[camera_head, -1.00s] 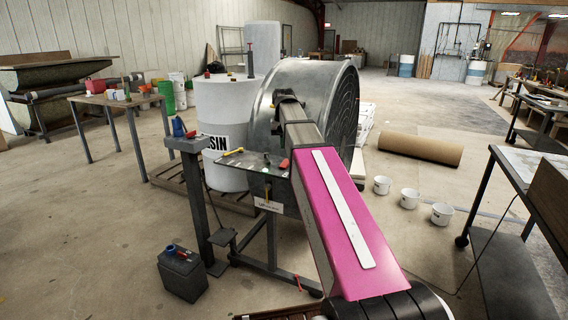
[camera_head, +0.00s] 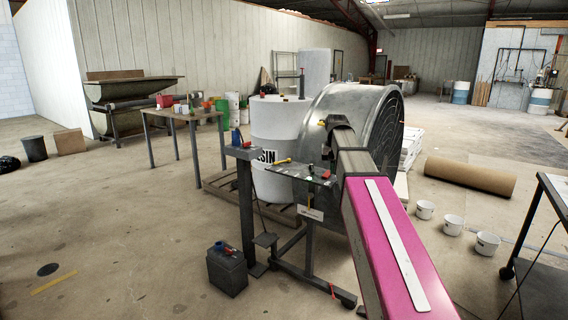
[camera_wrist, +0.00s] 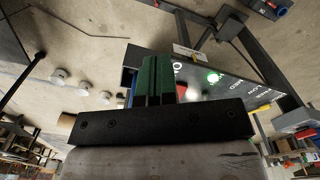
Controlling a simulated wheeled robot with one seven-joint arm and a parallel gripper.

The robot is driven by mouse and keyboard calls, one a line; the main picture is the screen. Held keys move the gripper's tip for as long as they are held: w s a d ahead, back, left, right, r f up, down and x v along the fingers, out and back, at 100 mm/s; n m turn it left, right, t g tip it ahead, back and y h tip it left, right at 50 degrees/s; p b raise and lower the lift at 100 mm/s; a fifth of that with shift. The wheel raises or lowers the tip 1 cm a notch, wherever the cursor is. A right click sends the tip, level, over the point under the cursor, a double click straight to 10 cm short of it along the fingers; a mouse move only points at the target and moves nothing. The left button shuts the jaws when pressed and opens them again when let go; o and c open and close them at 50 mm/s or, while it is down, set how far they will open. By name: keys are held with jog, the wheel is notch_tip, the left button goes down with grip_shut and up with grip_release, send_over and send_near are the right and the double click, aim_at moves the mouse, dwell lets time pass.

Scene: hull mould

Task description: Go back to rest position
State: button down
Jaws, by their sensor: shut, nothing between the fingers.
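In the head view my arm reaches away from me toward the big grey ribbed drum (camera_head: 352,105). The far end of the arm hides my gripper there. In the wrist view my gripper (camera_wrist: 157,72) shows as two green fingers side by side, shut and empty. Behind them is a dark panel (camera_wrist: 235,92) with white lettering and a green light. This seems to be the small stand top (camera_head: 300,172) beside the drum in the head view. I cannot tell how far the fingers are from it.
A white resin barrel (camera_head: 277,135) stands left of the drum. A dark post (camera_head: 245,205) and a black canister (camera_head: 227,270) stand in front. White buckets (camera_head: 453,224) and a brown roll (camera_head: 470,176) lie to the right. The left floor is mostly clear.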

jog(key=s+f, duration=0.7)
jog(key=f, duration=0.4)
jog(key=s+f, duration=0.7)
jog(key=f, duration=0.5)
jog(key=s+f+n, duration=0.1)
jog(key=s+f, duration=0.6)
jog(key=f, duration=0.4)
jog(key=shift+f, duration=0.4)
